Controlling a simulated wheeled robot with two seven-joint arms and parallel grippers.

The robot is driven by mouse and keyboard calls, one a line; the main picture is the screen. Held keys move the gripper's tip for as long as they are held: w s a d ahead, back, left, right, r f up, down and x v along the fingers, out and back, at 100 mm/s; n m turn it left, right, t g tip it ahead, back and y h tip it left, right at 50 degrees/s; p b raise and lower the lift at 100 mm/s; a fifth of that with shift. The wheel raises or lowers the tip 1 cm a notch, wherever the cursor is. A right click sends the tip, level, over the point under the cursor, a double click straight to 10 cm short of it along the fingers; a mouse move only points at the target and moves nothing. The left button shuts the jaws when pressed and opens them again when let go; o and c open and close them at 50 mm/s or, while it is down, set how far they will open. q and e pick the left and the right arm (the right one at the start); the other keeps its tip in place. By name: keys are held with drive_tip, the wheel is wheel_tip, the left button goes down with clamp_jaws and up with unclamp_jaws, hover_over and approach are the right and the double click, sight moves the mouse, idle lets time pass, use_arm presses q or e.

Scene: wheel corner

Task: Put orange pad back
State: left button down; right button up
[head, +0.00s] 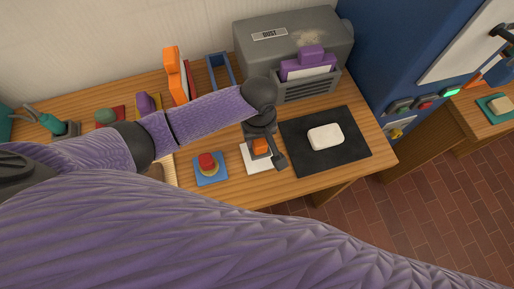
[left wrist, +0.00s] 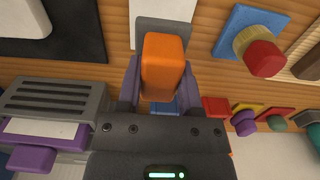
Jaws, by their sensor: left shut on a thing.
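My left gripper (head: 262,152) is shut on the orange pad (head: 261,146), a small orange block, above a white square (head: 250,163) on the wooden bench. In the left wrist view the orange pad (left wrist: 163,66) stands between the fingers of the left gripper (left wrist: 160,85), with a grey part and the white square (left wrist: 193,9) behind it. I cannot tell whether the pad touches the square. Fingers and wrist partly hide the pad in the head view. My right gripper is not in view.
A blue mat (head: 221,180) with a red-topped knob (head: 207,162) lies left of the white square. A black mat (head: 360,157) with a white block (head: 325,136) lies right. A grey dust box (head: 290,40) with a purple-handled piece (head: 310,62) stands behind. An empty blue frame (head: 228,66) stands left of it.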

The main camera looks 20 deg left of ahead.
sight(258, 149)
use_arm(q)
wheel_tip(258, 149, down, 5)
drive_tip(key=shift+r+b, duration=0.1)
drive_tip(key=shift+b, duration=0.35)
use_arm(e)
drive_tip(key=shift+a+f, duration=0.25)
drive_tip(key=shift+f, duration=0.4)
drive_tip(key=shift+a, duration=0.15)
use_arm(q)
drive_tip(key=shift+c, duration=1.3)
unclamp_jaws()
drive_tip(key=shift+f, duration=0.2)
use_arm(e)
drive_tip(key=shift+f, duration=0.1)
